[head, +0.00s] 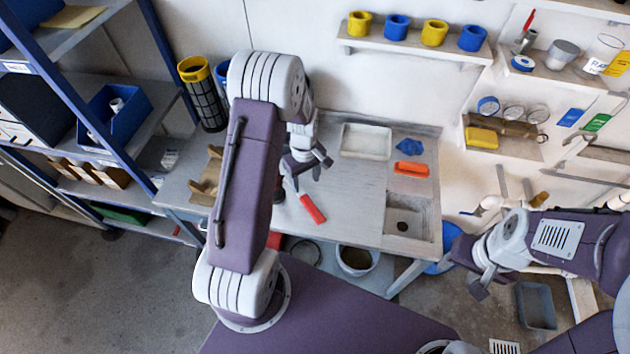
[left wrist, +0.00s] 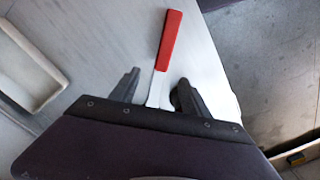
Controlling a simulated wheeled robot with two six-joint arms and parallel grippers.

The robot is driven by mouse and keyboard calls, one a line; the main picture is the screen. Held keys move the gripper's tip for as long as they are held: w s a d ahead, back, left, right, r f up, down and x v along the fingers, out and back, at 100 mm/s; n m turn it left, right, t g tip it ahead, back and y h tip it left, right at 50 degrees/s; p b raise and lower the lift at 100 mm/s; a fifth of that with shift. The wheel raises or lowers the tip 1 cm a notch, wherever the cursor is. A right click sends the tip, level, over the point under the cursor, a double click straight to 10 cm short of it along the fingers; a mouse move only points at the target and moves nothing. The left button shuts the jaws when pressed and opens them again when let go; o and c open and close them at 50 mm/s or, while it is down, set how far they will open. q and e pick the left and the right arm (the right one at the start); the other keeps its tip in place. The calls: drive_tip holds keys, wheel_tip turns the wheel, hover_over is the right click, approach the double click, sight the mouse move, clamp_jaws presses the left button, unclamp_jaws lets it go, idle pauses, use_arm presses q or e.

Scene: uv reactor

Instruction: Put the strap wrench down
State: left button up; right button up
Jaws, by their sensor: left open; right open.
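The strap wrench, with its red handle (head: 312,208), appears to lie on the pale workbench (head: 352,215) near its front left. In the left wrist view its red handle (left wrist: 168,40) points away from me, and its light metal shank runs back between my left fingers. My left gripper (head: 306,170) is open, with its fingers (left wrist: 158,78) apart on either side of the shank. The strap end is hidden by my wrist. My right gripper (head: 474,272) is open and empty, off the bench to the right.
A shallow tray (head: 366,141), a blue cloth (head: 410,146), an orange-red block (head: 411,169) and a small sink (head: 405,222) take up the bench's back and right. Black mesh filters (head: 203,95) stand at the left. A bucket (head: 357,260) stands below the front edge. The bench middle is clear.

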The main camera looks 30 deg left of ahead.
sight(305, 198)
use_arm(q)
drive_tip(key=f, duration=0.1)
drive_tip(key=s+f, duration=0.1)
drive_tip(key=f, duration=0.1)
drive_tip(key=shift+w+f+p, duration=0.3)
drive_tip(key=shift+w+f, duration=0.05)
drive_tip(key=shift+f, duration=0.15)
drive_tip(key=f, duration=0.4)
drive_tip(key=shift+s+a+p, duration=0.15)
drive_tip(key=shift+a+p, duration=0.05)
drive_tip(key=shift+p, duration=0.1)
drive_tip(key=shift+f, duration=0.3)
use_arm(e)
drive_tip(key=shift+s+r, duration=0.3)
drive_tip(key=shift+r, duration=0.5)
use_arm(q)
clamp_jaws()
